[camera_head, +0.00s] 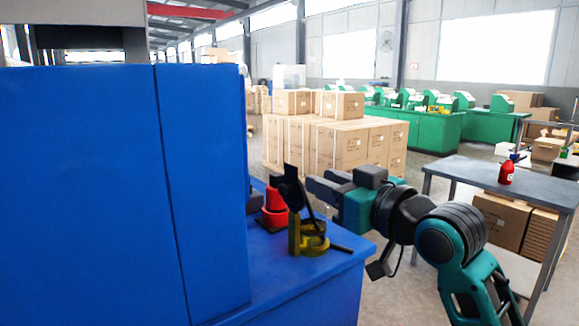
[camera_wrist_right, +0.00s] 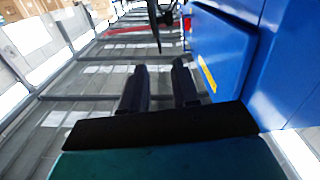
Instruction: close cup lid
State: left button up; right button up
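A yellow cup-like body (camera_head: 312,243) stands on the blue worktop. A dark flat part (camera_head: 292,187) stands raised above it on a yellow upright, apparently the open lid. A thin dark bar slants down beside it. My right gripper (camera_head: 318,187) is just right of the raised dark part, apart from it or close; I cannot tell if they touch. In the right wrist view its two dark fingers (camera_wrist_right: 160,68) are spread with nothing between them. A dark shape (camera_wrist_right: 162,18) hangs beyond the fingertips there. My left gripper is out of view.
A red object (camera_head: 273,206) stands just behind the yellow body. A tall blue cabinet (camera_head: 90,190) fills the left, on the blue worktop (camera_head: 300,285). A grey table (camera_head: 520,182) with a red bottle (camera_head: 506,173) is at right. Stacked cartons (camera_head: 335,145) stand behind.

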aim_at(291, 168)
jog(key=x, duration=1)
jog(key=shift+p, duration=0.4)
grip_shut()
jog(key=shift+f, duration=0.1)
dwell(0.8)
